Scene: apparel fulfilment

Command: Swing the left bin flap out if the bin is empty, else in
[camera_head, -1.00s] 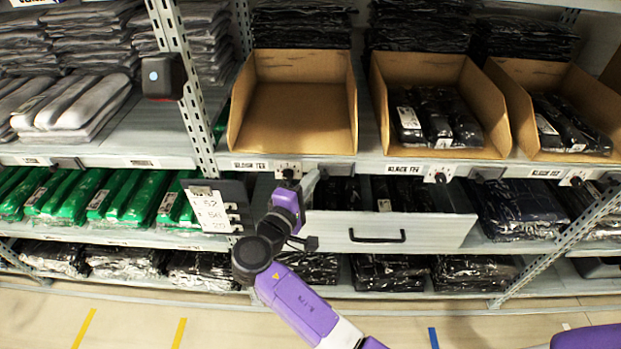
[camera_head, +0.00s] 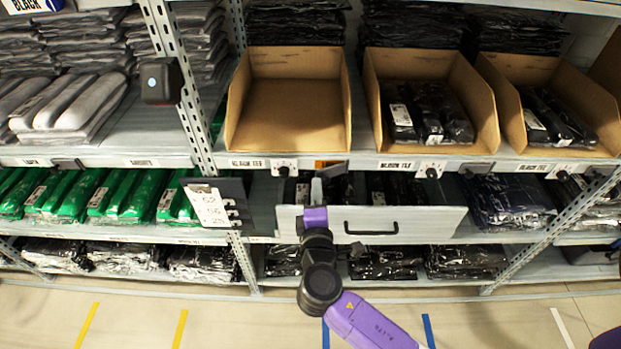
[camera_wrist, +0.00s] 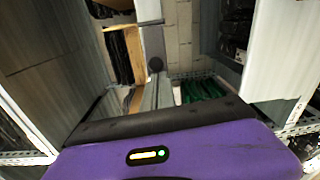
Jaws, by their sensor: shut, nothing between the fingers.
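The left cardboard bin (camera_head: 288,117) stands on the middle shelf; its floor is bare and it holds nothing. On the shelf edge below it is a white plate with dark knobs (camera_head: 284,167). To the right of that plate, a small orange piece (camera_head: 328,163) shows at the shelf edge; I cannot tell whether it is the flap. My gripper (camera_head: 329,174) is just below this orange piece, in front of the shelf edge, shut and empty. In the wrist view, my gripper (camera_wrist: 154,88) points toward a dark round knob (camera_wrist: 155,65); contact cannot be told.
Two more cardboard bins (camera_head: 482,112) (camera_head: 603,107) to the right hold dark bagged garments. A pale drawer front (camera_head: 440,224) with a black handle juts out below, behind my arm. A clipboard (camera_head: 208,203) hangs on the left post. Green packages (camera_head: 125,195) fill the lower left shelf.

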